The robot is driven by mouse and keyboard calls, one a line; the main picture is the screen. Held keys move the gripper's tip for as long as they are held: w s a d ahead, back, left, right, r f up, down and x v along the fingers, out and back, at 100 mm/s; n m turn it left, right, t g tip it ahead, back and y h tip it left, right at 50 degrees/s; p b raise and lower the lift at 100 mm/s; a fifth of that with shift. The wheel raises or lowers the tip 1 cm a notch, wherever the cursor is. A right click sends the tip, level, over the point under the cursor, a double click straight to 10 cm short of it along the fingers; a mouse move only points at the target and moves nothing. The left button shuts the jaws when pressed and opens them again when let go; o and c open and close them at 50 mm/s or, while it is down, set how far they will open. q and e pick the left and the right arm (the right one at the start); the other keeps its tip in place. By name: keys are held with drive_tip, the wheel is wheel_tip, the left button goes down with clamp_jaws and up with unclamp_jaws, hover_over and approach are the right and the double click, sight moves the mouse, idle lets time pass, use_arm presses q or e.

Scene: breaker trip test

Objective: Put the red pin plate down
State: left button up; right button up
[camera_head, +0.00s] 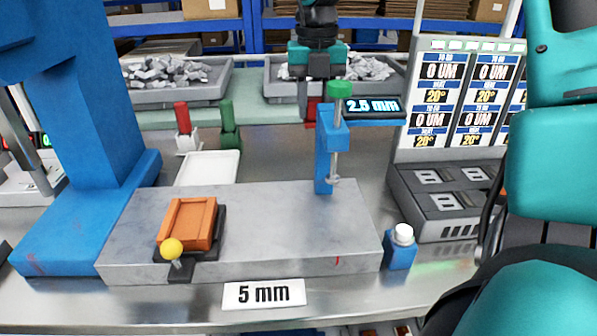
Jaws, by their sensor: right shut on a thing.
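My right gripper (303,98) is at the upper middle, pointing down behind the blue gauge stand (325,160). It is shut on a red piece, which I take to be the red pin plate (311,108). Only a small part of the plate shows between the gripper and the stand, so its lower edge and any contact below are hidden. My left gripper is not in view.
A grey block (290,225) carries the stand and an orange tray (188,222). A red-handled piece (183,118), a green piece (229,124) and a white tray (208,168) are behind it. Bins of grey pieces (180,95) stand farther back.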

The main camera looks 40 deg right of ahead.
wheel_tip(320, 180, down, 14)
drive_tip(key=shift+f+b, duration=0.2)
drive_tip(key=shift+b, duration=0.55)
drive_tip(key=o, duration=0.7)
drive_tip(key=shift+f, duration=0.1)
drive_tip(key=shift+c, duration=0.2)
drive_tip(key=o, duration=0.4)
drive_tip(key=shift+o, duration=0.2)
